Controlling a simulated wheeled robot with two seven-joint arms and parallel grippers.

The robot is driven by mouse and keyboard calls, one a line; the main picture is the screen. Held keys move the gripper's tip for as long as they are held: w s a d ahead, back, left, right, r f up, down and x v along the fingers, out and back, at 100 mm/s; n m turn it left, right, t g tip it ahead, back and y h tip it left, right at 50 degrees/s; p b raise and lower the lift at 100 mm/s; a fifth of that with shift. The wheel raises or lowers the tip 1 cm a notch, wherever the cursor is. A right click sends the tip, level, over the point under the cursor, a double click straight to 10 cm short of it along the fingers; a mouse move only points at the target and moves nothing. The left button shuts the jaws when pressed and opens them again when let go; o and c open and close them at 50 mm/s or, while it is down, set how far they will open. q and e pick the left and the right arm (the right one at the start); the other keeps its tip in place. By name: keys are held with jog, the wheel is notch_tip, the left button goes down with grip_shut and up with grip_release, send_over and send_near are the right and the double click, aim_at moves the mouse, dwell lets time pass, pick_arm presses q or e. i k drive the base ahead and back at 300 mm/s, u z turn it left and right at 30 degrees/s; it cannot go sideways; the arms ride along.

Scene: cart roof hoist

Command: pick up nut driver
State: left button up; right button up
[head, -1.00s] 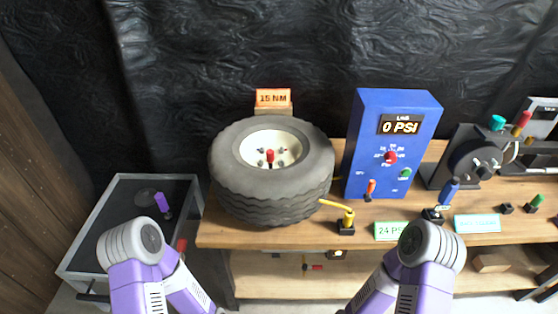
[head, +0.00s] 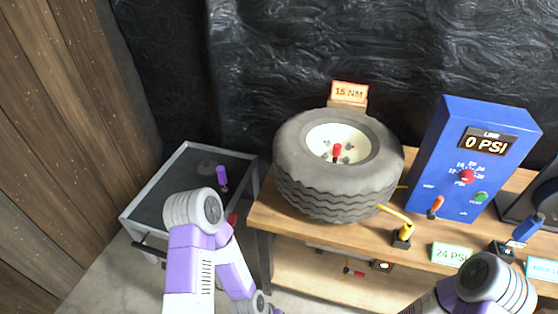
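No tool in view is labelled as the nut driver, so I cannot tell which one it is. A purple-handled tool (head: 222,178) stands upright on the grey cart (head: 150,208) at the left. A red-handled tool (head: 337,151) stands at the hub of the tire (head: 330,190) on the bench. A small red-handled tool (head: 353,272) is at the lower shelf. A red piece (head: 232,219) shows beside my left arm, partly hidden. Both my arms enter from the bottom, and both grippers are outside the picture.
The wooden bench (head: 290,222) carries a yellow-handled piece (head: 401,229), a blue pressure box (head: 478,155) reading 0 PSI, an orange-handled piece (head: 436,206), a blue-handled piece (head: 524,232) and a 24 PSI sign (head: 452,254). A 15 NM sign (head: 349,93) stands behind the tire. Much of the cart top is bare.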

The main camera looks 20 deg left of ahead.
aim_at(221, 170)
jog(key=z, duration=2.9)
jog(key=k, duration=2.1)
jog(key=u, duration=0.65)
